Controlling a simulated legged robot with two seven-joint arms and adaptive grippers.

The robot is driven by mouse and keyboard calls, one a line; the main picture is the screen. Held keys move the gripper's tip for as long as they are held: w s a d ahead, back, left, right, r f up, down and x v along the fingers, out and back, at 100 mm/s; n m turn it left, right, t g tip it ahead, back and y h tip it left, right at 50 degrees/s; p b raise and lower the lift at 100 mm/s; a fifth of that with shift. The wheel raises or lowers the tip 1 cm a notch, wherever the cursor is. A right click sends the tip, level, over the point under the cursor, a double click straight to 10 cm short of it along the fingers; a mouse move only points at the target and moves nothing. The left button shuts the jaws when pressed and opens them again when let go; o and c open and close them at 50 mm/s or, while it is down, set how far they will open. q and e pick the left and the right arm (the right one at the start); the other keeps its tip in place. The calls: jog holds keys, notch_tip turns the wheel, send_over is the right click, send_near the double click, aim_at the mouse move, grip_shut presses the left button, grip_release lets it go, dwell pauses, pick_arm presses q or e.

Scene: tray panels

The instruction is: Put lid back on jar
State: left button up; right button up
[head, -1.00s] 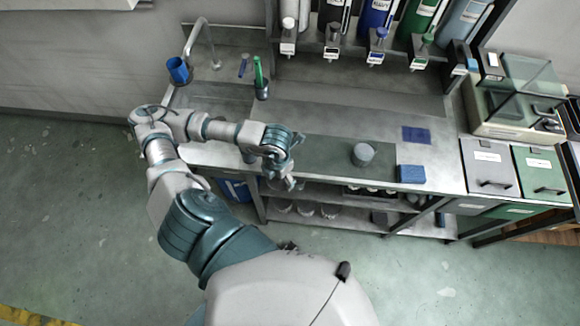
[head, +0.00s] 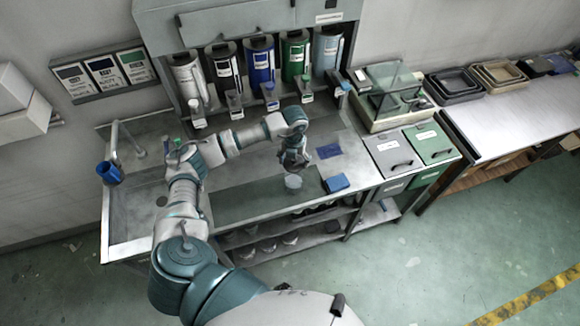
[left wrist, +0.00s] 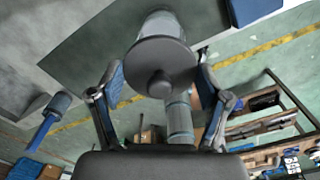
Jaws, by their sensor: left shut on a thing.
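A small pale, see-through jar (head: 293,182) stands upright on the dark green mat (head: 250,196) on the steel bench. My left gripper (head: 292,165) points down just above it. Beyond the lid, part of the jar shows (left wrist: 160,20). The lid hides the jar's mouth, so I cannot tell whether they touch. My right gripper is not in view.
A blue block (head: 337,183) lies right of the jar, and a blue cloth (head: 329,151) behind it. Several dispensers (head: 261,70) line the back. A sink with a tap (head: 117,140) and blue cup (head: 110,173) is at left. Grey and green bins (head: 395,155) stand at right.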

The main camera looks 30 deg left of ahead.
pick_arm(q)
jog(key=shift+d+f+b, duration=0.15)
jog(key=shift+f+b, duration=1.35)
jog(key=shift+f, duration=0.8)
jog(key=shift+f+b, duration=0.45)
jog(key=shift+f, duration=0.4)
jog(key=shift+r, duration=0.15)
jog(key=shift+f, duration=0.2)
jog(key=o, duration=0.9)
